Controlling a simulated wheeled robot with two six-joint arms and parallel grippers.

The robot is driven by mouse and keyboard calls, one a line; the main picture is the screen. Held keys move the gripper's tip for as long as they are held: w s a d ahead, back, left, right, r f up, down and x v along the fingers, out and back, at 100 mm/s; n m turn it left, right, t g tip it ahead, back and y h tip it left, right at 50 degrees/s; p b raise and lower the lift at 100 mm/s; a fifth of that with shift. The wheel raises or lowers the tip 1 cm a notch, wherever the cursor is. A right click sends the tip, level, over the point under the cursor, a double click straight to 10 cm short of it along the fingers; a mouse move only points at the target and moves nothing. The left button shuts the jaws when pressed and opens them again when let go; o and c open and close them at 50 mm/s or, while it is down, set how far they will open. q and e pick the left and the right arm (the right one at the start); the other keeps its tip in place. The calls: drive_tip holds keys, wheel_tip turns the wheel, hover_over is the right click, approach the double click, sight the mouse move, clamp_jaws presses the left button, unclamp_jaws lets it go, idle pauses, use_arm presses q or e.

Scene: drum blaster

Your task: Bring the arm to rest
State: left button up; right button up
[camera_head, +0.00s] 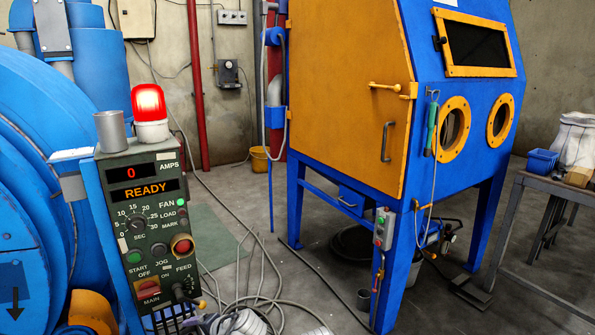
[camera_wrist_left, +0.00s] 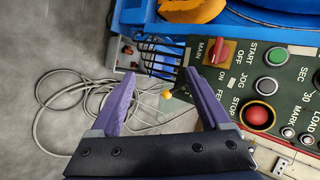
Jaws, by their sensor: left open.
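My left gripper (camera_wrist_left: 161,75) shows in the left wrist view with its two purple fingers spread apart and nothing between them. It is beside the end of the green control panel (camera_wrist_left: 285,95) that carries the red MAIN switch (camera_wrist_left: 218,52). Whether a finger touches the panel cannot be told. In the head view the same panel (camera_head: 143,190) stands at the left, its displays reading 0 AMPS and READY. I cannot make out my left gripper in the head view. My right gripper is in neither view.
A lit red beacon (camera_head: 149,103) and a grey metal cup (camera_head: 110,131) stand on the panel's top. A blue and orange blast cabinet (camera_head: 350,90) stands at centre right, a metal table (camera_head: 550,190) at the far right. Grey cables (camera_head: 258,290) lie loose on the floor between panel and cabinet.

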use_arm(q)
drive_tip(key=s+d+f+n+g+h, duration=0.1)
drive_tip(key=s+d+f+g+h, duration=0.25)
drive_tip(key=s+d, duration=0.5)
drive_tip(key=s+d+f+n+g+h, duration=0.15)
drive_tip(key=s+d+f+h, duration=0.35)
drive_tip(key=d, duration=0.6)
wheel_tip(320, 180, up, 35)
drive_tip(key=p, duration=3.5)
drive_tip(key=shift+r+m+g, duration=0.15)
drive_tip(key=shift+m+g, duration=0.15)
drive_tip(key=shift+m, duration=0.05)
